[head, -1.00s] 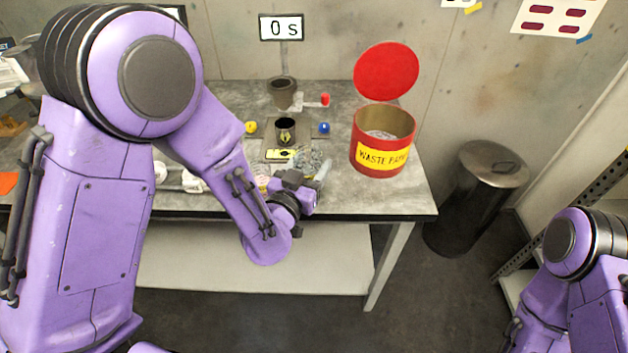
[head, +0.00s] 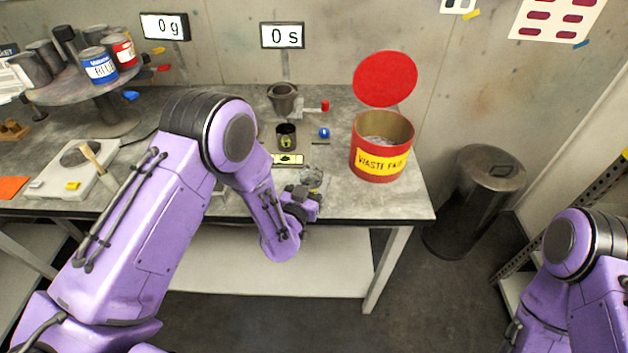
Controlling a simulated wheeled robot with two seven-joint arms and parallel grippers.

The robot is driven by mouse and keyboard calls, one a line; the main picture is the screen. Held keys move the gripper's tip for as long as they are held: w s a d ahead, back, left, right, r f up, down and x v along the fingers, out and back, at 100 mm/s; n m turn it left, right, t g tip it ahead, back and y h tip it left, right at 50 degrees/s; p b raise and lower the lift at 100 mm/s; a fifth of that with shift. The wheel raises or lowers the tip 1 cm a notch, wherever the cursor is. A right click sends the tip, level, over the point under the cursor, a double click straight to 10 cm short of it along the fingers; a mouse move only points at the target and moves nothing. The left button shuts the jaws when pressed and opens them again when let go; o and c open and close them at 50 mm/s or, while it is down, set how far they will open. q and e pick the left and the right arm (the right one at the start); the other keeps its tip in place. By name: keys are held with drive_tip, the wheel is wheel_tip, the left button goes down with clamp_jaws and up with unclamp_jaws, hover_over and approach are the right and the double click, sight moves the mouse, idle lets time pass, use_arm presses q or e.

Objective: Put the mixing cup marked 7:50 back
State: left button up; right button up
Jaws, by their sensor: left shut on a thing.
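My left gripper (head: 303,203) is at the front edge of the table, seen from behind and partly hidden by its own wrist. It is shut on a small greyish, clear-looking cup (head: 313,178), of which only the upper part shows just beyond the jaws. I cannot read any 7:50 mark on it. A dark cup with a yellow mark (head: 286,137) stands upright farther back, below a grey funnel-like cup (head: 283,98). My right gripper is out of view; only part of my right arm shows at the lower right.
A red waste paint can (head: 381,163) with its lid raised stands to the right. A round rack with paint tins (head: 100,68) and a scale (head: 70,172) are at the left. A metal bin (head: 478,200) stands on the floor. The tabletop between is mostly clear.

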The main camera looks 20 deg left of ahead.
use_arm(q)
drive_tip(key=o, duration=1.1)
drive_tip(key=shift+f, duration=0.1)
drive_tip(key=shift+s, duration=0.4)
drive_tip(key=s+b, duration=0.1)
drive_tip(key=s, duration=0.2)
drive_tip(key=s+a+b, duration=0.1)
drive_tip(key=s, duration=0.3)
drive_tip(key=s+b, duration=0.2)
drive_tip(key=s, duration=0.2)
drive_tip(key=shift+s+a+r, duration=0.1)
drive_tip(key=shift+a+r, duration=0.1)
